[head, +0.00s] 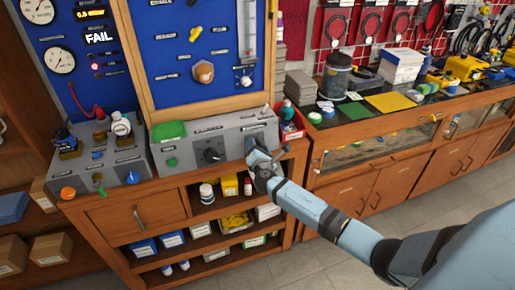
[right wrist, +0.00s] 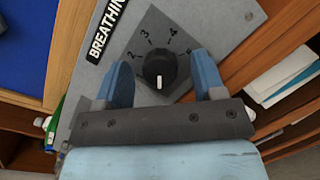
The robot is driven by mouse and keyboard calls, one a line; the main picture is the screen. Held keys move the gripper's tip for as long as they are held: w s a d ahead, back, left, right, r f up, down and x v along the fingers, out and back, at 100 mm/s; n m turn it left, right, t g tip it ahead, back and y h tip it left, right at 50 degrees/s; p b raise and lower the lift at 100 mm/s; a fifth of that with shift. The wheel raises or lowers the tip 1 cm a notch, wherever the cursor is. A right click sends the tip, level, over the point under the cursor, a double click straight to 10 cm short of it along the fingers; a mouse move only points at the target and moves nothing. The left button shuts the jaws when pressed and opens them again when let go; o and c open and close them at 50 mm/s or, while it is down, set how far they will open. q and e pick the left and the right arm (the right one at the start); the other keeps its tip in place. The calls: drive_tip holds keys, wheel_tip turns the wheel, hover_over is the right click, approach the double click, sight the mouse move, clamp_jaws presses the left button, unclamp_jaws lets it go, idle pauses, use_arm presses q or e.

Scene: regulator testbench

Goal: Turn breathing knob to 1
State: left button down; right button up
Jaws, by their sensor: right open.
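The breathing knob (right wrist: 160,68) is black and round, with a white pointer mark, on a dark dial plate with numbers. The mark points down in the right wrist view, towards my gripper's palm. The numbers 2, 3 and 4 show around its top; the 1 cannot be made out. My right gripper (right wrist: 161,66) is open, one blue finger on each side of the knob, with visible gaps. In the head view my right gripper (head: 256,152) is at the right end of the grey panel box (head: 185,152) and seems to hide this knob. My left gripper is not in view.
Another black knob (head: 211,155) and a green button (head: 171,162) sit on the same box front. A grey unit with an orange knob (head: 68,192) stands at left. Open shelves lie below; a red bin (head: 292,130) is close at right.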

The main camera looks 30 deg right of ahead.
drive_tip(key=c, duration=0.9)
drive_tip(key=shift+m, duration=0.3)
drive_tip(key=shift+a+r+m+g+b, duration=0.15)
drive_tip(key=shift+m+g, duration=0.3)
drive_tip(key=shift+m, duration=1.15)
drive_tip(key=shift+d+f+m+g+b, duration=0.1)
drive_tip(key=shift+m+g, duration=0.4)
drive_tip(key=shift+m, duration=1.1)
drive_tip(key=shift+a+r+m+g+b, duration=0.15)
drive_tip(key=shift+m+g, duration=0.3)
drive_tip(key=shift+m, duration=1.15)
drive_tip(key=shift+d+f, duration=0.1)
drive_tip(key=o, duration=0.9)
